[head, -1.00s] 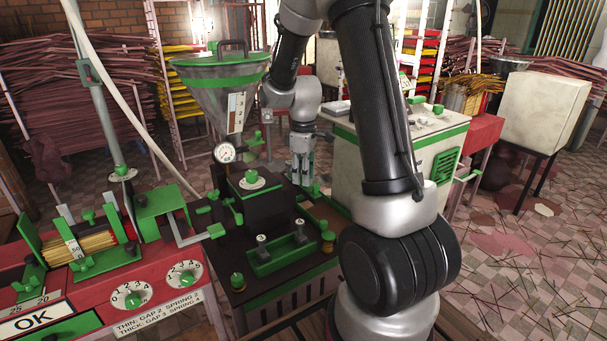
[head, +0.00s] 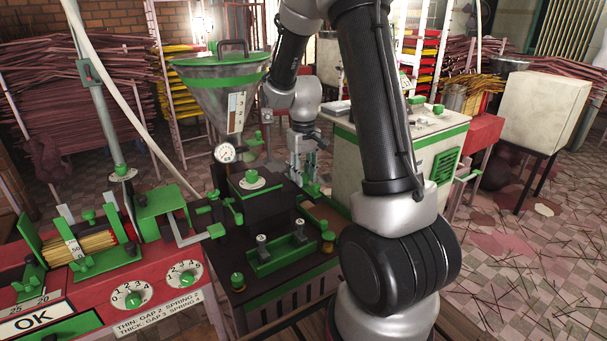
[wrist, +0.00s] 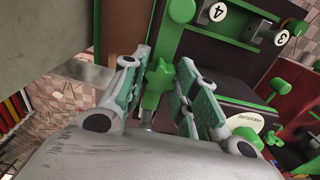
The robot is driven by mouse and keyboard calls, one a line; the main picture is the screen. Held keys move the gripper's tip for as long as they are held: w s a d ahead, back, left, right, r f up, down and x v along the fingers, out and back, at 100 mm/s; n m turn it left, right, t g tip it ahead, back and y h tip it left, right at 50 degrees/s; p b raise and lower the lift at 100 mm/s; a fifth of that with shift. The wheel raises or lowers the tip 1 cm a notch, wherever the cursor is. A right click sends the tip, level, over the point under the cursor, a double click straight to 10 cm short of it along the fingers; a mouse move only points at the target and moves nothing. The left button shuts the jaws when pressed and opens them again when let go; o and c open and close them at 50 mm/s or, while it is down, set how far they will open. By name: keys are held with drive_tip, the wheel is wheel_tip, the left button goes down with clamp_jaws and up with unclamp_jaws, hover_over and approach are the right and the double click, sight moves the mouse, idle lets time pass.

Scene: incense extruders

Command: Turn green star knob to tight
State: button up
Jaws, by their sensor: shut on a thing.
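The green star knob (wrist: 160,76) sits between the two fingers of my gripper (wrist: 157,66) in the wrist view, with its lobes facing the camera. My gripper is shut on it, with one finger pad along each side. In the head view my gripper (head: 305,172) points down behind the dark machine block, at the right side of the extruder. The knob itself cannot be made out there, hidden by the fingers and the machine. How tight the knob is cannot be read.
In the head view a hopper (head: 222,85) and gauge (head: 225,153) stand left of my gripper. A cream cabinet (head: 395,150) stands close on the right.

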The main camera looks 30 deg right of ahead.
sight(304, 175)
drive_tip(key=m, duration=0.4)
drive_tip(key=shift+m, duration=2.2)
drive_tip(key=o, duration=1)
wheel_tip(304, 175, up, 12)
